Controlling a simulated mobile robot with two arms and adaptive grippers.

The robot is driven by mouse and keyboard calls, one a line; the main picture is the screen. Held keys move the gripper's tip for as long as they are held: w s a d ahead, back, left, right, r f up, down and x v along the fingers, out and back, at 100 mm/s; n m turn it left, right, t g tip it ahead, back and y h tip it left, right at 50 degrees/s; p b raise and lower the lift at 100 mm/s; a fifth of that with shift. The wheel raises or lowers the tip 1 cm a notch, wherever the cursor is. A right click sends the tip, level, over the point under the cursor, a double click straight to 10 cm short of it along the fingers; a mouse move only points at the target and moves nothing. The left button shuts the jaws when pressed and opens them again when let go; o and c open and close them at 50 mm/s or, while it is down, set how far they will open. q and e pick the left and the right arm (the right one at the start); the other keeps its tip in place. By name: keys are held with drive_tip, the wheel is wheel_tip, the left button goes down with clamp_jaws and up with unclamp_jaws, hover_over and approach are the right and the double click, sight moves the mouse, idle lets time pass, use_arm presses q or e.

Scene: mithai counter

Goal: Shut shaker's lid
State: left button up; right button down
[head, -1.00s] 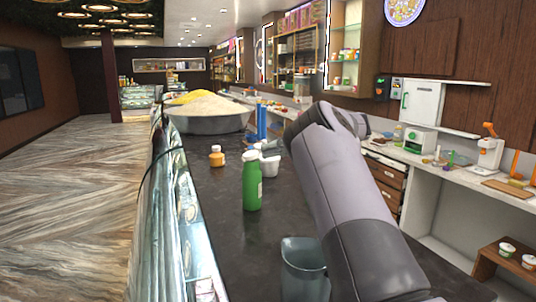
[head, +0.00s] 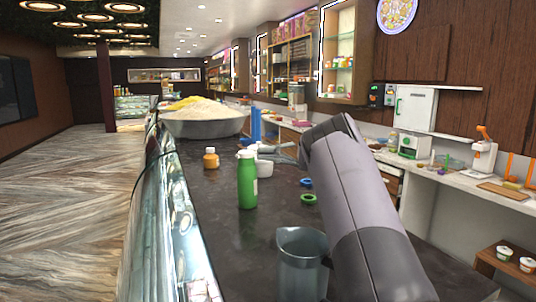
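A green bottle (head: 247,182) with a pale top stands upright on the dark counter; it looks most like the shaker, but I cannot tell whether its lid is open or shut. My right arm comes in from the lower right. My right gripper (head: 277,153) points left, beyond and to the right of the green bottle, near a small white cup (head: 265,167). Its fingers look spread with nothing held; whether they touch the cup is unclear. My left gripper is not in view.
A clear grey jug (head: 301,265) stands on the counter (head: 225,235) in front of my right arm. An orange bottle (head: 211,159) stands to the left. Blue (head: 306,182) and green (head: 308,199) rings lie near my arm. A large bowl (head: 203,126) is farther back.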

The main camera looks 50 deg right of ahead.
drive_tip(key=c, duration=2.3)
unclamp_jaws()
drive_tip(key=shift+f, duration=0.1)
drive_tip(key=o, duration=0.5)
drive_tip(key=shift+w, duration=0.1)
drive_tip(key=shift+c, duration=0.2)
drive_tip(key=v, duration=1.2)
